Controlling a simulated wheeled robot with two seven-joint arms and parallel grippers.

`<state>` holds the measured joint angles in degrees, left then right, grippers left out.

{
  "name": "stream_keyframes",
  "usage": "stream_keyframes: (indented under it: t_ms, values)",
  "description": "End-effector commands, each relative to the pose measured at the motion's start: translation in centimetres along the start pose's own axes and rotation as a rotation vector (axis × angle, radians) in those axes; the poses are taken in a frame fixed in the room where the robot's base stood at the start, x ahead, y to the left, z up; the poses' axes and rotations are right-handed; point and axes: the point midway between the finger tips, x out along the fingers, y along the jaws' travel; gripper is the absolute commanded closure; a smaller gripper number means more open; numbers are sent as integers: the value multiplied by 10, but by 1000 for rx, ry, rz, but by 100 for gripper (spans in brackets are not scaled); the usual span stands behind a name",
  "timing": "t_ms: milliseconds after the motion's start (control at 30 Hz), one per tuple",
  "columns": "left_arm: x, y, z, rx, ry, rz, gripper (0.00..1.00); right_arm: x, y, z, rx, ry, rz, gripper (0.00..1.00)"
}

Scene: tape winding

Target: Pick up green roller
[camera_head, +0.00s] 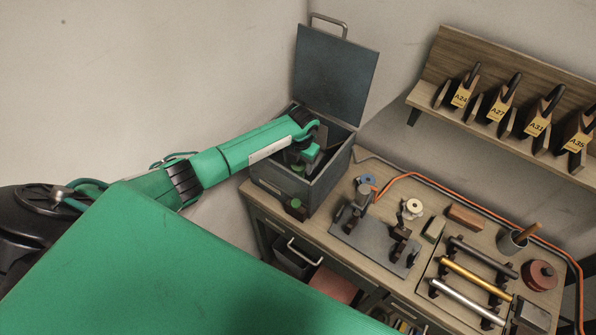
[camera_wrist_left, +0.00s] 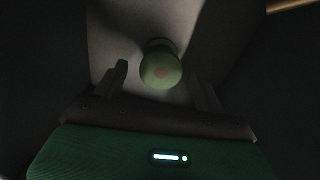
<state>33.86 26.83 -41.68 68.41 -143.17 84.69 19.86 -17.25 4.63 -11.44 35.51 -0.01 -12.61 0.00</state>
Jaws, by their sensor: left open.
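The green roller (camera_wrist_left: 160,68) shows in the left wrist view as a rounded green end with a small paler reddish spot, seen nearly end-on. It lies between the two spread fingers of my left gripper (camera_wrist_left: 160,80), with a visible gap on each side. In the head view my left gripper (camera_head: 308,158) reaches down into the open grey metal box (camera_head: 325,182) at the table's back left corner. The roller cannot be made out there, as the box wall and my arm hide it. My right gripper is not in view.
The box's raised lid (camera_head: 335,75) stands behind my arm. A small block with a green top (camera_head: 295,205) sits in front of the box. A winding fixture (camera_head: 375,245) and several rods (camera_head: 465,278) fill the table to the right. A tool shelf (camera_head: 520,125) hangs above.

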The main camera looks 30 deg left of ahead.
Motion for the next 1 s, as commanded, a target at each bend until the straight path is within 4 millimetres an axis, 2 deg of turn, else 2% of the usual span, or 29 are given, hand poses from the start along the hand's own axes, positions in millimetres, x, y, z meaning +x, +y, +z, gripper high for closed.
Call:
stream_keyframes:
  t_ms: [33, 233, 533, 567, 800, 867, 1000]
  values:
    - [12, -2, 0, 0, 1, -1, 28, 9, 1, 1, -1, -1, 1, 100]
    - [38, -1, 1, 0, 1, 0, 28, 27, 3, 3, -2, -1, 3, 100]
    - [40, -1, 1, 1, 0, 0, 28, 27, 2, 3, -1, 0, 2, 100]
    - [40, -1, 1, 1, 0, 0, 32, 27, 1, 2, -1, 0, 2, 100]
    - [40, -1, 1, 1, 0, 0, 77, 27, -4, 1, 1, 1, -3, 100]
    - [40, -1, 1, 1, 0, 0, 81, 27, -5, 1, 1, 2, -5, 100]
    - [40, -1, 1, 1, 0, 0, 81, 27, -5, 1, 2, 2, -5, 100]
